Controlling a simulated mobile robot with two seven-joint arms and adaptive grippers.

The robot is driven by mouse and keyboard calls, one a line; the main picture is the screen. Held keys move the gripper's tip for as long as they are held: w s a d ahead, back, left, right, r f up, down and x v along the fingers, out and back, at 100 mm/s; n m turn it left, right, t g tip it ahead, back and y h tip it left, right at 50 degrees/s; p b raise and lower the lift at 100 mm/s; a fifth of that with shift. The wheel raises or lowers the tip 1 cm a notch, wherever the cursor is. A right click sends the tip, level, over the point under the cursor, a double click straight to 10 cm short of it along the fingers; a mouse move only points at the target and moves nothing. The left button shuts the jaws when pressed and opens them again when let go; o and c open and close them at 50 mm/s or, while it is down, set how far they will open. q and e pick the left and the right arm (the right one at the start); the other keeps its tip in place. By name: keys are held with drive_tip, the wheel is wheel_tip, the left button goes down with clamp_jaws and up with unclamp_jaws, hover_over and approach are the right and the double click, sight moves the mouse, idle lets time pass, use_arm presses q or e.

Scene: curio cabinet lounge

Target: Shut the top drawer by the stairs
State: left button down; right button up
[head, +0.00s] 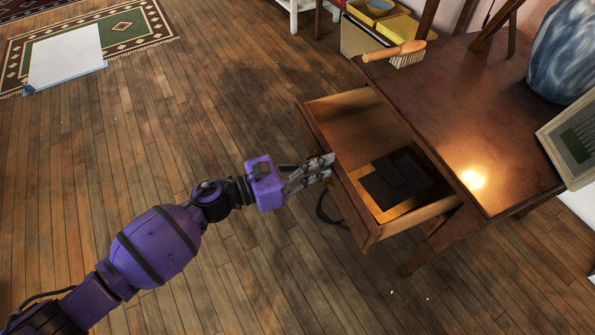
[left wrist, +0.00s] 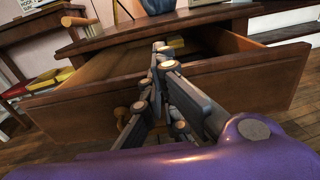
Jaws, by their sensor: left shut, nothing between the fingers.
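The wooden drawer (head: 364,225) stands pulled out of the dark brown table (head: 460,110) in the head view. A dark flat item (head: 395,180) lies inside it. My left gripper (head: 328,165) is shut and empty, with its fingertips at the outer side of the drawer front, near the middle. In the left wrist view the drawer front (left wrist: 255,88) spans the picture and the closed fingers (left wrist: 162,58) overlap it. I cannot tell whether they touch it. My right gripper is not in view.
On the tabletop are a brush (head: 398,52), a blue and white vase (head: 562,52) and a framed picture (head: 575,135). A yellow bin (head: 405,28) stands behind the table. A patterned rug (head: 130,28) lies at the back left. The wooden floor left of the drawer is clear.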

use_arm(q)
drive_tip(key=b+x, duration=0.2)
drive_tip(key=x, duration=1.5)
drive_tip(key=shift+d+b, duration=0.15)
drive_tip(key=shift+b, duration=0.2)
drive_tip(key=shift+w+d, duration=0.1)
drive_tip(key=shift+d, duration=0.15)
drive_tip(key=shift+w+d, duration=0.15)
drive_tip(key=shift+d, duration=0.2)
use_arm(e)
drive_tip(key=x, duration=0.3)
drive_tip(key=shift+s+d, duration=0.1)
use_arm(q)
drive_tip(key=shift+a, duration=0.1)
